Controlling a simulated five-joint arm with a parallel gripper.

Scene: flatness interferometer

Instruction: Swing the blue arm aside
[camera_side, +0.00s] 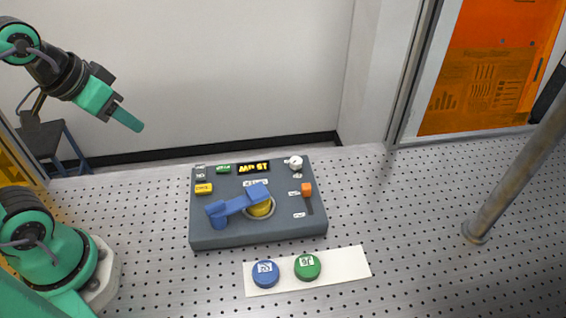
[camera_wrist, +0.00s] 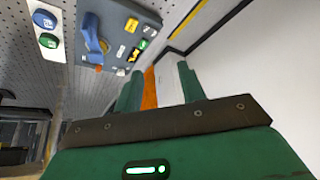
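The blue arm (camera_side: 236,206) is on a dark grey instrument box (camera_side: 290,232). It runs from a round blue post at the left to a square end over a yellow round part (camera_side: 261,209) in a ring, partly covering it. In the wrist view the blue arm (camera_wrist: 92,36) shows at the upper left. My gripper (camera_side: 128,119) is up at the left in the side view, well away from the box. In the wrist view its two green fingers (camera_wrist: 158,82) stand apart with nothing held between them.
The box also carries a yellow button (camera_side: 204,188), an orange slider (camera_side: 307,189), a white knob (camera_side: 295,162) and a lit display (camera_side: 253,167). In front, a white strip (camera_side: 345,264) bears blue and green round pieces. A metal post (camera_side: 510,185) stands right. The perforated table is otherwise mostly clear.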

